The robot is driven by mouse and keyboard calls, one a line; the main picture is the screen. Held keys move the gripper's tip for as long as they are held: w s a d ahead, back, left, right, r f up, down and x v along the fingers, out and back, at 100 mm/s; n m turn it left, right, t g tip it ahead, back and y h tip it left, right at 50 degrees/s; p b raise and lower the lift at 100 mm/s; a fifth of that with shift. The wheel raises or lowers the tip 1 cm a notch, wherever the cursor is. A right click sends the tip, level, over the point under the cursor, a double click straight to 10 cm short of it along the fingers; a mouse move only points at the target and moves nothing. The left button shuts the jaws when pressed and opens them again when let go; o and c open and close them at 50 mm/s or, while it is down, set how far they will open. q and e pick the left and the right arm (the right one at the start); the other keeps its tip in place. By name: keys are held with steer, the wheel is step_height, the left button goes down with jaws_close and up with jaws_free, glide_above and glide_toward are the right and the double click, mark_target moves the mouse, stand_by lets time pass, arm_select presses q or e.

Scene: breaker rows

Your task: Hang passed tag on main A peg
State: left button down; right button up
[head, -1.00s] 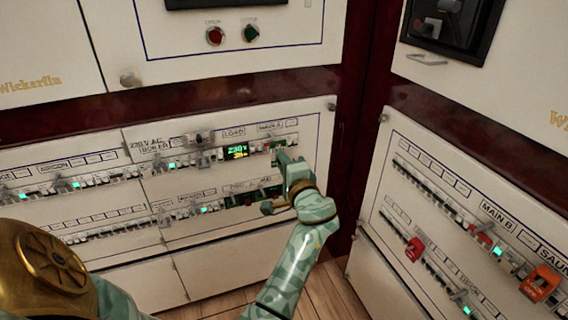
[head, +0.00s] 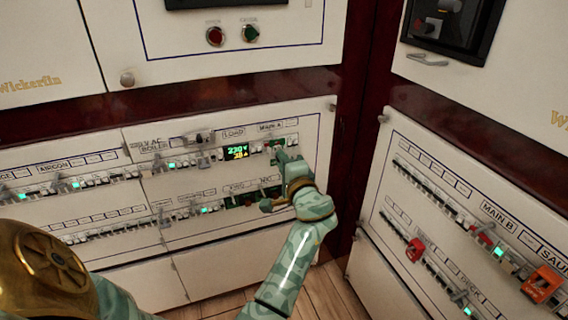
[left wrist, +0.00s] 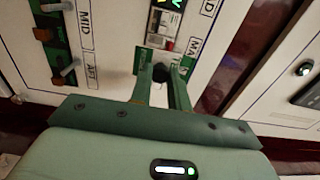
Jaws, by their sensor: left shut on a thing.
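My left gripper (head: 281,154) is at the upper right of the breaker panel, just below the MAIN A label (head: 271,127). In the left wrist view its two fingers (left wrist: 161,76) are shut on a small black knob. A green tag with white lettering, the passed tag (left wrist: 184,61), shows behind and beside the fingers, close to the panel face. It also shows as a small green patch in the head view (head: 276,144). The fingers hide most of the tag and the main A peg, so I cannot tell whether the tag is around the peg. My right gripper is not in view.
A lit display (head: 236,152) and a row of breakers are left of the gripper. Below are green plates (head: 240,200) with pegs, labelled MID and AFT in the wrist view. A dark red post (head: 352,160) separates this panel from the MAIN B panel (head: 455,215) with red lockouts.

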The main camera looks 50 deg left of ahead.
arm_select(q)
steer(key=shift+w+a, duration=0.1)
steer(key=shift+a, duration=0.15)
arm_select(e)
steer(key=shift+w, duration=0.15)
arm_select(q)
steer(key=shift+w+a, duration=0.15)
steer(key=shift+a, duration=0.15)
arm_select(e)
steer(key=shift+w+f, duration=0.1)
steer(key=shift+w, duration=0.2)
arm_select(q)
steer(key=shift+a, duration=0.2)
steer(key=c, duration=1.3)
jaws_free()
steer(key=shift+w, duration=0.1)
steer(key=shift+o, duration=0.2)
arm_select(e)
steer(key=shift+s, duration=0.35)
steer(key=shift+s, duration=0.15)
